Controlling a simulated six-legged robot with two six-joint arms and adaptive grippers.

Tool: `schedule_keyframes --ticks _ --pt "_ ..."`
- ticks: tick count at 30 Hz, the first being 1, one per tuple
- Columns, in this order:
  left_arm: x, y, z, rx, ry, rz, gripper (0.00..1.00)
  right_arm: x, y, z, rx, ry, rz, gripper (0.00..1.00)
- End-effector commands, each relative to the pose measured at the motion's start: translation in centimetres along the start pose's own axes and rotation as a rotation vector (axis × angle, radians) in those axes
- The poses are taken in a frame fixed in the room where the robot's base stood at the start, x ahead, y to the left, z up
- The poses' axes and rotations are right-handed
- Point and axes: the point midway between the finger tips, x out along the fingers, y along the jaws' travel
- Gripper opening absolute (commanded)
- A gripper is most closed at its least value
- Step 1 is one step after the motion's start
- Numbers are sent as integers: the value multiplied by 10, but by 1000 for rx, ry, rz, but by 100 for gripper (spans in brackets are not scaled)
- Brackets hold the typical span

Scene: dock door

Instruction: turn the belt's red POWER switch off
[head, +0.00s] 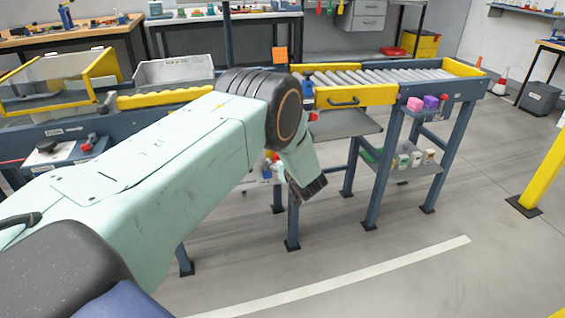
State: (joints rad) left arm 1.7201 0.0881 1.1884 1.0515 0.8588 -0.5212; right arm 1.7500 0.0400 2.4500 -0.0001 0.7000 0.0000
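My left arm crosses the picture from the left, with its elbow in front of the conveyor. Its far end points down to a dark ribbed part, my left gripper (308,189) as far as I can tell; its fingers cannot be made out. A small red knob (89,143) with a black part sits on the blue frame at the left, near a small label. I cannot read which one is the POWER switch. My arm hides the middle of the belt frame. My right gripper is not in view.
The roller conveyor (385,78) on blue legs runs across the middle. A grey bin (174,72) and a yellow-framed clear guard (60,85) stand on its left part. A yellow post (545,165) stands far right; the front floor is clear.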

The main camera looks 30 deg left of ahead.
Motion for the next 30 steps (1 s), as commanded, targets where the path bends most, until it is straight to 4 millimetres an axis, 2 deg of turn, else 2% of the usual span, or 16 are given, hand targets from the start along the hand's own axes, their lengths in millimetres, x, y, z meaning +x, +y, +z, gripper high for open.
schedule_keyframes --ticks 10,14,19,30 --pt "0 0 0 -1 -1 0 72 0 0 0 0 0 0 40" --pt "-7 1 0 0 -1 2 72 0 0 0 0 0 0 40" --pt "-27 1 -1 1 0 2 72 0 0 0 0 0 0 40" --pt "-91 1 0 2 0 3 72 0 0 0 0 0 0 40"
